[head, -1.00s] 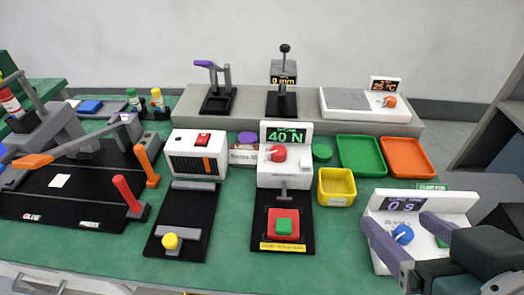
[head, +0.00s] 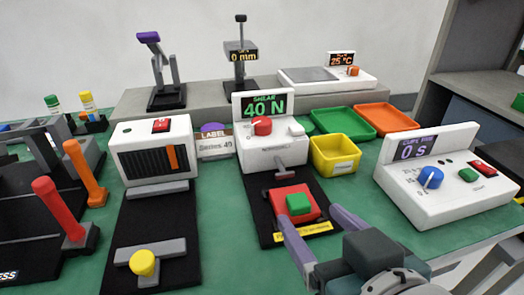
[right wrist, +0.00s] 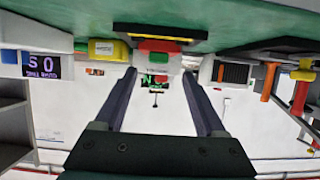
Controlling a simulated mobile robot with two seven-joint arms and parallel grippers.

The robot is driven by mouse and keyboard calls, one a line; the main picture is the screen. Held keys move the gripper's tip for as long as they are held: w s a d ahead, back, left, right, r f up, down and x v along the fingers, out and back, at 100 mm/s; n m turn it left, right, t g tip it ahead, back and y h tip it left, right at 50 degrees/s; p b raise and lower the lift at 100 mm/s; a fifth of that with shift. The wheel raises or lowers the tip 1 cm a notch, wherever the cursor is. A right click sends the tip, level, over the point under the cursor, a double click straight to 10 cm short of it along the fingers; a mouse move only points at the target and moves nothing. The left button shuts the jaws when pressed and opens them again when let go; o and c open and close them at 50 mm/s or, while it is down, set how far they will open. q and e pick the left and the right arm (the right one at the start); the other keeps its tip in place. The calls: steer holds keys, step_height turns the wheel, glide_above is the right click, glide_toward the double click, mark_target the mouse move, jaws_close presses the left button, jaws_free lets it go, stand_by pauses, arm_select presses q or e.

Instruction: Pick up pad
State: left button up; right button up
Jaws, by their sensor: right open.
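The small green pad (head: 299,204) sits on a red block (head: 281,195) on the black base of the "40 N" shear tester (head: 272,155). The red block (right wrist: 165,46) also shows upside down in the right wrist view, ahead of the fingers. My right gripper (head: 311,226) is open and empty, its two purple-grey fingers pointing at the pad from the near side. The fingertips appear apart from the pad; their exact gap is unclear. In the right wrist view, the fingers (right wrist: 158,73) frame the tester. My left gripper is not in view.
A yellow bin (head: 335,156) stands right of the tester, with green and orange trays behind it. A white "0 s" timer (head: 440,178) stands to the right. A yellow-knobbed press (head: 143,263) and a red lever (head: 58,207) stand left.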

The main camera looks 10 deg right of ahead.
mark_target(298, 200)
steer(key=x, duration=0.5)
steer(key=shift+w+d+b, duration=0.1)
steer(key=shift+b, duration=0.3)
steer(key=shift+c, duration=0.2)
jaws_close()
